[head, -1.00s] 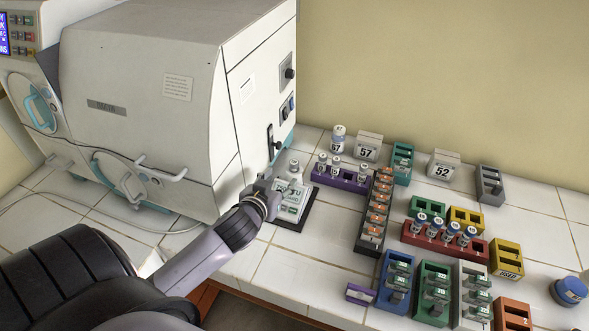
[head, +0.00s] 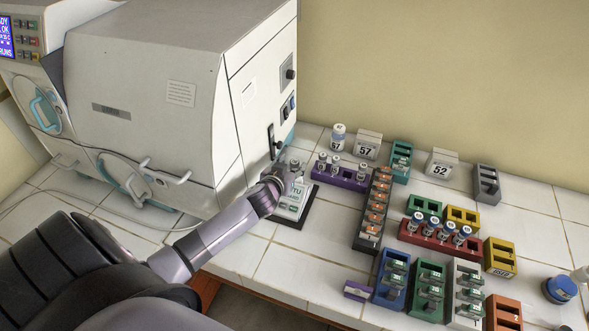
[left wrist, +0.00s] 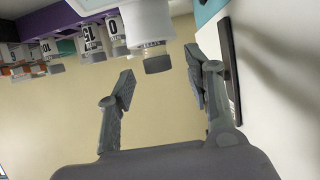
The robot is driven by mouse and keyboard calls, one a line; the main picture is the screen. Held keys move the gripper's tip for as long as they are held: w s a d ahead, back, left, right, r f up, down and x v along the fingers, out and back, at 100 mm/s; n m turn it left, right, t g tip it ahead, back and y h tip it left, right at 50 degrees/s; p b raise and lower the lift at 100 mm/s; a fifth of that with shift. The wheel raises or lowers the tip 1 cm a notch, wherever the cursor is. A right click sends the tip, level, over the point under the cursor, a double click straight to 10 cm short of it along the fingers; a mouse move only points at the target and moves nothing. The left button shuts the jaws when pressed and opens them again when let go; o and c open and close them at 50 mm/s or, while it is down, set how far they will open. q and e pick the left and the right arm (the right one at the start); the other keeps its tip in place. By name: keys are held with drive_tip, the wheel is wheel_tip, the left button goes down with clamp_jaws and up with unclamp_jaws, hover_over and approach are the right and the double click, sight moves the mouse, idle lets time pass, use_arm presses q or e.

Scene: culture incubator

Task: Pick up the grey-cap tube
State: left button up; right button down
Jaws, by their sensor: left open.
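A small grey-cap tube (head: 296,164) stands on a white device (head: 293,205) beside the incubator. In the left wrist view the picture is upside down, and the tube's grey cap (left wrist: 158,64) shows just beyond the fingertips, roughly between them. My left gripper (head: 284,173) is at the device, close to the tube and partly overlapping it in the head view. In the left wrist view its fingers (left wrist: 160,84) are wide apart with nothing between them. More grey-capped tubes (head: 335,162) stand in a purple rack (head: 342,179) to the right. My right gripper does not show.
The large white incubator (head: 150,90) stands close on the left. An orange-slotted black rack (head: 368,238) lies right of the purple rack. A red rack (head: 443,245) holds several blue-capped tubes. Bare tiles (head: 310,260) lie in front of the device.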

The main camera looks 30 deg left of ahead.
use_arm(q)
drive_tip(key=shift+x, duration=0.85)
drive_tip(key=shift+d, duration=0.1)
clamp_jaws()
